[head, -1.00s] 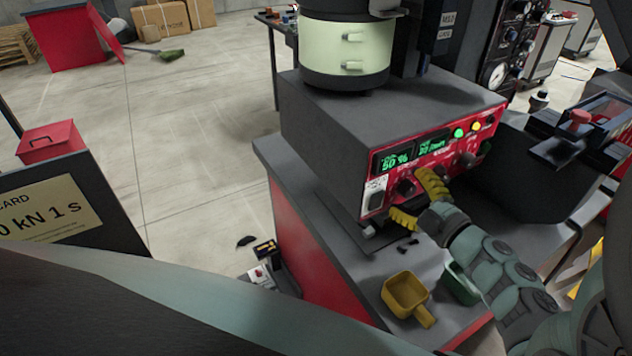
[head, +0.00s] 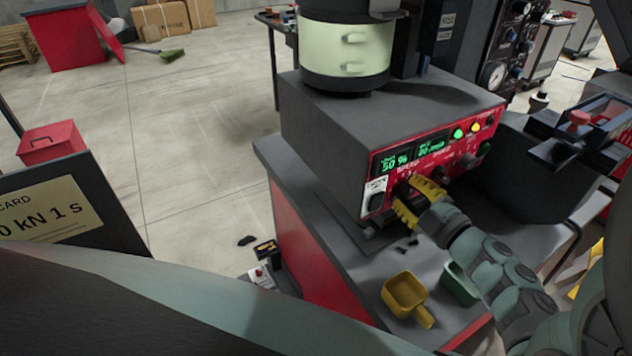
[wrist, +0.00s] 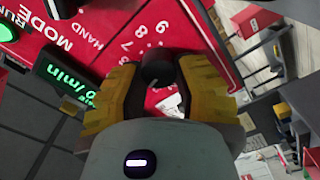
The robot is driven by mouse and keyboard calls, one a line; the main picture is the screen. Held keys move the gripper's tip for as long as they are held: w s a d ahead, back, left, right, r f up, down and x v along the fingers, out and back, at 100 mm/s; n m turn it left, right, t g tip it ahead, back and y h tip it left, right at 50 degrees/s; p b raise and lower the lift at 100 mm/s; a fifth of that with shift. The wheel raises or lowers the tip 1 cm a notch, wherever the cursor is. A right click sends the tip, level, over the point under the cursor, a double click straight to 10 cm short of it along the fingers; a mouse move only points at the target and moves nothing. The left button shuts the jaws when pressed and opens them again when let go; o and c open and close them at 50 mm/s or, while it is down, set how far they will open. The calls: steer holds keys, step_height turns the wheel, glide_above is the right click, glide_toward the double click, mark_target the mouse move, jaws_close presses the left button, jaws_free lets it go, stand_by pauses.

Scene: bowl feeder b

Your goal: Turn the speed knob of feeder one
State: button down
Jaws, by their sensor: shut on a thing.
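The feeder's red control panel (head: 378,160) faces the front right, with green displays (head: 395,162) reading 50 % and a per-minute value. My gripper (head: 412,200) is at the panel's lower middle, its yellow fingers shut on a dark round knob. In the wrist view the knob (wrist: 158,70) sits between the yellow fingers (wrist: 155,88), end towards the camera. Printed scale numbers, HAND and MODE lettering show on the panel beside it. The fingers hide much of the knob in the head view, and its pointer is not clear. Another knob (head: 467,160) is farther right.
A pale green bowl (head: 345,50) stands on the feeder housing. A yellow scoop (head: 405,296), a green scoop (head: 460,285) and small dark parts (head: 408,244) lie on the bench below my gripper. A dark tray (head: 520,175) is close on the right.

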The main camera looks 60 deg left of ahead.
steer(key=m+p, duration=0.4)
steer(key=shift+r, duration=0.15)
steer(key=shift+m+p, duration=0.65)
steer(key=shift+m, duration=0.15)
steer(key=shift+f, duration=0.2)
steer(key=shift+w, duration=0.1)
steer(key=c, duration=0.6)
jaws_free()
steer(key=shift+r, duration=0.1)
steer(key=d, duration=0.8)
steer(key=s+d, duration=0.1)
steer(key=d, duration=0.3)
